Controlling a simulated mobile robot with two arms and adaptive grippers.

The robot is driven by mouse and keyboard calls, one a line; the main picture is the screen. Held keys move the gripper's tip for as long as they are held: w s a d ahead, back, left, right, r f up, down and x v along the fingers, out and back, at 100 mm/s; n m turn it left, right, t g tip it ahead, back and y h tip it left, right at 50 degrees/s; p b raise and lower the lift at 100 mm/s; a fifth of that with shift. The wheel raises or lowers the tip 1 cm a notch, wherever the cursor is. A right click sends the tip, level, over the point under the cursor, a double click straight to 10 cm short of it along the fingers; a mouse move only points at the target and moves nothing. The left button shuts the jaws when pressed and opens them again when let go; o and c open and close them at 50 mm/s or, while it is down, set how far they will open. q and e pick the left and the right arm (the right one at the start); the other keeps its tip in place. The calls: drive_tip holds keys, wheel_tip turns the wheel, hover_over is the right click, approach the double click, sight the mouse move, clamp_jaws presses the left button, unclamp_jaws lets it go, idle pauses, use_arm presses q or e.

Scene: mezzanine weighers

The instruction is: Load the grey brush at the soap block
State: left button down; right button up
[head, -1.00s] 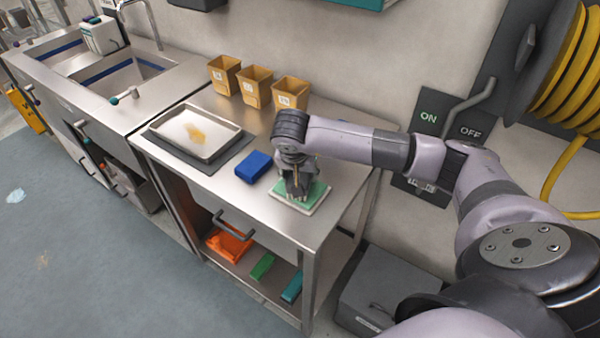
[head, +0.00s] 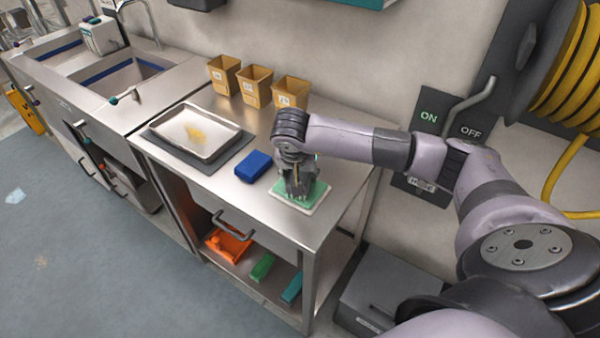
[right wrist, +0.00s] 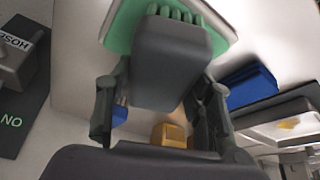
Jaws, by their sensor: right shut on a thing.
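My right gripper (head: 299,188) is over the green soap block (head: 318,191), which lies in a pale shallow dish (head: 290,203) at the table's front right corner. In the right wrist view the gripper is shut on the grey brush (right wrist: 172,65), a blocky grey body between the two fingers. Its stubby bristles, greenish in this view, are at the green soap block (right wrist: 124,28); whether they press into it I cannot tell. In the head view the gripper mostly hides the brush. My left gripper is out of view.
A blue block (head: 253,166) lies just left of the dish. A stained tray (head: 160,137) on a dark mat sits farther left. Several tan bins (head: 255,88) stand along the back. An ON/OFF panel (head: 428,118) and a yellow hose reel (head: 575,80) are right.

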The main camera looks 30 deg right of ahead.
idle(0.5)
drive_tip(key=shift+r+p, duration=1.85)
drive_tip(key=shift+r, duration=1.65)
